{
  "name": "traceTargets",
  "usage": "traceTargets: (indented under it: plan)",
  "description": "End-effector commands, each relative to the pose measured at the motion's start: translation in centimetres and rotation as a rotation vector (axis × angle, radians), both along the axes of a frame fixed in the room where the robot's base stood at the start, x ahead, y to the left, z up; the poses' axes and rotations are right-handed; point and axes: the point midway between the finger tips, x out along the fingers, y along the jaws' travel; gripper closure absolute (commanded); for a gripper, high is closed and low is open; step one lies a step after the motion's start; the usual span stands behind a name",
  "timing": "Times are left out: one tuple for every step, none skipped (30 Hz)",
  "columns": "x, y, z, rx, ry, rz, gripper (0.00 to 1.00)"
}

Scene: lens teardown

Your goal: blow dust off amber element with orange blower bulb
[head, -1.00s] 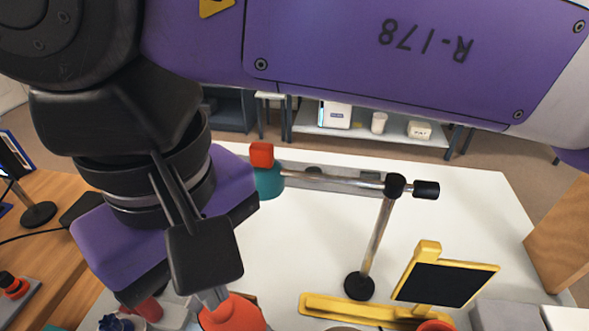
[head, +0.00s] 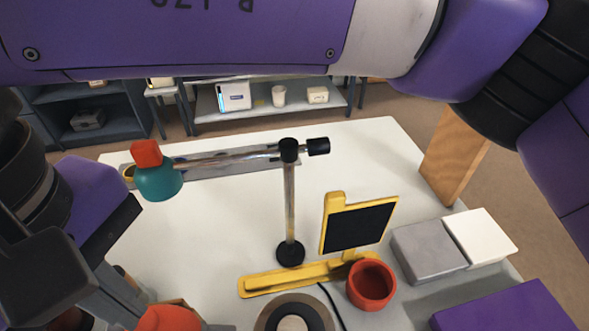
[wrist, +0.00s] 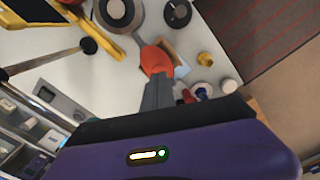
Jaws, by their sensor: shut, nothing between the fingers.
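The orange blower bulb (head: 168,319) shows at the bottom edge of the head view, partly cut off. In the wrist view the bulb (wrist: 156,60) lies just beyond my fingertips. My gripper (wrist: 158,80) is shut and empty, its grey fingers pointing at the bulb. In the head view my gripper (head: 135,312) is at the lower left, with the bulb right by its tips. Whether the tips touch the bulb I cannot tell. A small yellow piece (wrist: 205,59) sits to the right of the bulb in the wrist view; I cannot tell whether it is the amber element.
A lamp stand with a teal shade (head: 158,182) and dark round base (head: 290,253) stands mid-table. Right of it are a yellow stand with black panel (head: 358,228), a red cup (head: 371,287) and grey box (head: 428,250). A dark ring (head: 268,318) lies in front.

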Motion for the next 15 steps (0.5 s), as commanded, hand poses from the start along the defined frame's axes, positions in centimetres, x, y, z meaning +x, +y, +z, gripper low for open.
traceTargets:
  plan:
    - [0.0, 0.0, -0.3, 0.0, 0.0, 0.0, 1.0]
    - [0.0, 0.0, -0.4, 0.0, 0.0, 0.0, 1.0]
    - [0.0, 0.0, -0.6, 0.0, 0.0, 0.0, 1.0]
    - [0.0, 0.0, -0.7, 0.0, 0.0, 0.0, 1.0]
    - [0.0, 0.0, -0.8, 0.0, 0.0, 0.0, 1.0]
    - [0.0, 0.0, -1.0, 0.0, 0.0, 0.0, 1.0]
    - [0.0, 0.0, -1.1, 0.0, 0.0, 0.0, 1.0]
    - [0.0, 0.0, -1.2, 0.0, 0.0, 0.0, 1.0]
    - [0.0, 0.0, -1.3, 0.0, 0.0, 0.0, 1.0]
    - [0.0, 0.0, -1.4, 0.0, 0.0, 0.0, 1.0]
    - [0.0, 0.0, -1.5, 0.0, 0.0, 0.0, 1.0]
    - [0.0, 0.0, -1.7, 0.0, 0.0, 0.0, 1.0]
    - [0.0, 0.0, -1.8, 0.0, 0.0, 0.0, 1.0]
    - [0.0, 0.0, -1.9, 0.0, 0.0, 0.0, 1.0]
    - [0.0, 0.0, -2.0, 0.0, 0.0, 0.0, 1.0]
